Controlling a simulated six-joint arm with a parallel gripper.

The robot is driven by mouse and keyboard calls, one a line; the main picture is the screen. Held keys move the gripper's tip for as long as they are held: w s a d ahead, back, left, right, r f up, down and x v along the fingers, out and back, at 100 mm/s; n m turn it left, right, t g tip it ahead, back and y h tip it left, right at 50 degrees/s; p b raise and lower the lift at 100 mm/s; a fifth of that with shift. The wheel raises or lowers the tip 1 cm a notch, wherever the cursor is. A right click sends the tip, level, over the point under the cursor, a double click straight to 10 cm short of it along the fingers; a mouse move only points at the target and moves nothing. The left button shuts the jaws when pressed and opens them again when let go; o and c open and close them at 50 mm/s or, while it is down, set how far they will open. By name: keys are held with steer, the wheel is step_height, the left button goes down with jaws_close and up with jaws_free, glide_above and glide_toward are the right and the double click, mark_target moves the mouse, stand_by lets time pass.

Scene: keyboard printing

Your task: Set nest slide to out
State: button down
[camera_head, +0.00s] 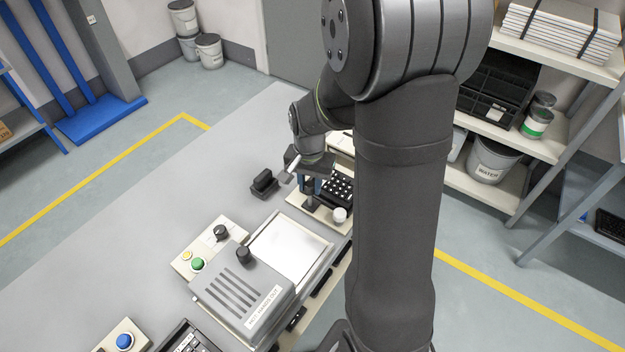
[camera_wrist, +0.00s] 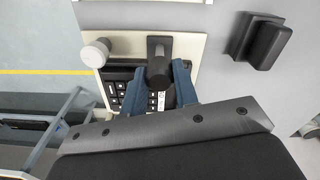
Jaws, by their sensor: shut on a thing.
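The nest slide appears as a cream base plate (camera_head: 299,200) beyond the flat white press bed; it also shows in the wrist view (camera_wrist: 190,43). A black keyboard (camera_head: 342,188) sits on it, partly hidden by my arm, and its keys show behind the fingers in the wrist view (camera_wrist: 118,91). A black handle (camera_wrist: 159,62) stands on the plate beside the keyboard. My gripper (camera_wrist: 160,88) has its blue fingers on either side of this handle and is shut on it. In the head view my gripper (camera_head: 311,186) is over the plate. A round white knob (camera_wrist: 96,52) stands at the plate's corner.
A black block (camera_head: 264,184) lies on the grey bench left of the plate. Nearer stand a grey slotted cover (camera_head: 238,288), a white bed (camera_head: 289,248) and a panel with a green button (camera_head: 197,264). The bench's far left is clear.

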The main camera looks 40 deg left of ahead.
steer(key=shift+s, duration=0.2)
steer(key=c, duration=1.1)
jaws_free()
step_height(320, 180, up, 18)
steer(key=shift+f, duration=0.25)
steer(key=shift+f, duration=0.1)
step_height(320, 180, down, 17)
steer(key=shift+f, duration=0.2)
steer(key=shift+w, duration=0.1)
